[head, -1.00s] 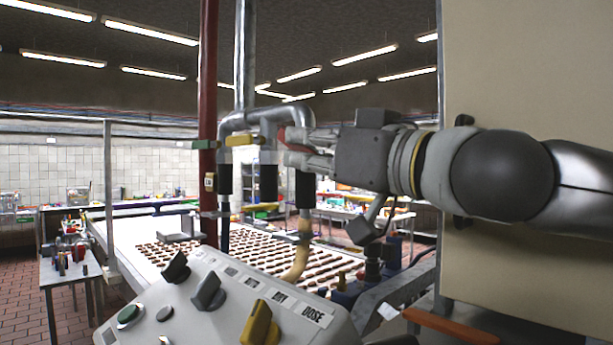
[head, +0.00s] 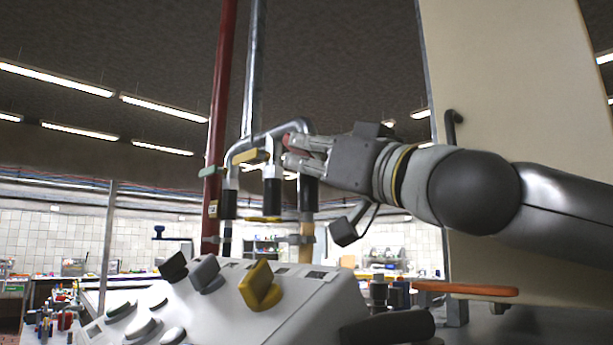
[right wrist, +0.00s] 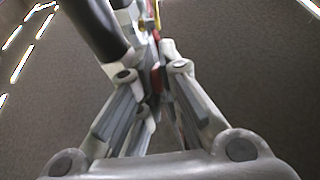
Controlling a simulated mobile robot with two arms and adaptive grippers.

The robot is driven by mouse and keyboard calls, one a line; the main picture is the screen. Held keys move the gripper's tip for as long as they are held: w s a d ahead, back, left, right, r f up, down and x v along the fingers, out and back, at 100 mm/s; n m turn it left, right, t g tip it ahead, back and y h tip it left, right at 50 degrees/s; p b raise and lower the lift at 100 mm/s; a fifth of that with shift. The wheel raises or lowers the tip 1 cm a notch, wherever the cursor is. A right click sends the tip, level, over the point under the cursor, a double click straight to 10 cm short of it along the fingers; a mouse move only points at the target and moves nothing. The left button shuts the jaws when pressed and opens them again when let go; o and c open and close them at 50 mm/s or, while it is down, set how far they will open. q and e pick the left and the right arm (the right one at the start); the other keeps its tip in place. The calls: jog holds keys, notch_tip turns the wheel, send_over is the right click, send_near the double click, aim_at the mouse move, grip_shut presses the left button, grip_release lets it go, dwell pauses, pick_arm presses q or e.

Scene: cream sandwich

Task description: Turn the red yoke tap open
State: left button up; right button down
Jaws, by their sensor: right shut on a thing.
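The red yoke tap (head: 287,138) is on the bent grey pipe, at the top of the dark-sleeved outlets. Only a small red part shows at my fingertips. My right gripper (head: 296,153) reaches in from the right and is shut on the red tap. In the right wrist view the fingers (right wrist: 153,62) close around a red piece (right wrist: 156,80); the fingers hide most of it. My left gripper is not in view.
A control panel (head: 300,310) with a yellow knob (head: 260,286), a grey knob (head: 206,274) and a black knob (head: 173,266) stands below. A red post (head: 222,90) rises at left. A cream panel (head: 500,80) stands behind my right arm.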

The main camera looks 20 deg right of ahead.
jog(key=shift+r, duration=0.1)
jog(key=c, duration=1.6)
grip_release()
